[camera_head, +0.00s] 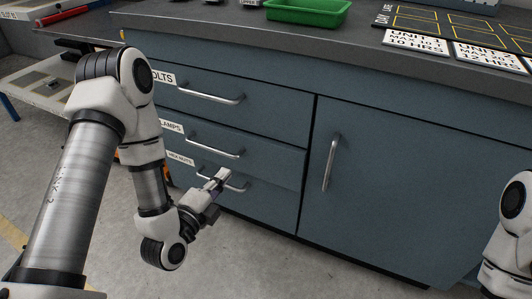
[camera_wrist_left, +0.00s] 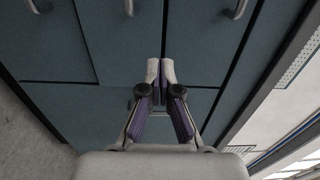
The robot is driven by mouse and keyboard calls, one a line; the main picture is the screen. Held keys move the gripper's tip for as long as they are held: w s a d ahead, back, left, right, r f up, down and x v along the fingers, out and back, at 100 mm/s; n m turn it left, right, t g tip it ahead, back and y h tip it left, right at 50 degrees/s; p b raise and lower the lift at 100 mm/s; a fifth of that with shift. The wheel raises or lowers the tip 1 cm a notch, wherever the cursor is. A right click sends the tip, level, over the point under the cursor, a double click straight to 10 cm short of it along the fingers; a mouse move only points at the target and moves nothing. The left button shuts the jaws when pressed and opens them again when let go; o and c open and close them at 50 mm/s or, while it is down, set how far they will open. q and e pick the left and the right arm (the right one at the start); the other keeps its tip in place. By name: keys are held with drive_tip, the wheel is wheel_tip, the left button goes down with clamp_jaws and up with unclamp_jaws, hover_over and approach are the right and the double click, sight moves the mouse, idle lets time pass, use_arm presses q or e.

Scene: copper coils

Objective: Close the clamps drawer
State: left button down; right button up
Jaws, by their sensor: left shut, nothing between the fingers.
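The clamps drawer (camera_head: 265,160) is the middle of three blue-grey drawers, with a partly hidden "CLAMPS" label and a silver bar handle (camera_head: 215,148). Its front looks flush or nearly flush with its neighbours; I cannot tell whether a small gap remains. My left gripper (camera_head: 221,175) is shut and empty, in front of the lower drawers near the bottom handle. I cannot tell whether it touches anything. In the left wrist view the closed fingertips (camera_wrist_left: 160,70) point at the blue-grey fronts. My right gripper is out of view.
The bolts drawer (camera_head: 260,105) is above and the hex nuts drawer (camera_head: 255,205) below. A cupboard door (camera_head: 400,190) with a vertical handle is at the right. The dark worktop (camera_head: 340,55) overhangs them and carries a green tray (camera_head: 308,12). Floor in front is clear.

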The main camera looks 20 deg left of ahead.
sight(252, 140)
use_arm(q)
drive_tip(key=w+b, duration=0.3)
drive_tip(key=w, duration=0.1)
drive_tip(key=w+d+b, duration=0.1)
drive_tip(key=w+b, duration=0.1)
drive_tip(key=w, duration=0.2)
drive_tip(key=w+b, duration=0.3)
drive_tip(key=w, duration=0.1)
drive_tip(key=shift+w+d+b, duration=0.15)
drive_tip(key=shift+w+b, duration=0.15)
drive_tip(key=shift+w+r, duration=0.15)
drive_tip(key=shift+w, duration=0.05)
drive_tip(key=shift+w, duration=0.1)
drive_tip(key=shift+w+r+p, duration=0.15)
drive_tip(key=shift+w+p, duration=0.5)
drive_tip(key=shift+w, duration=0.2)
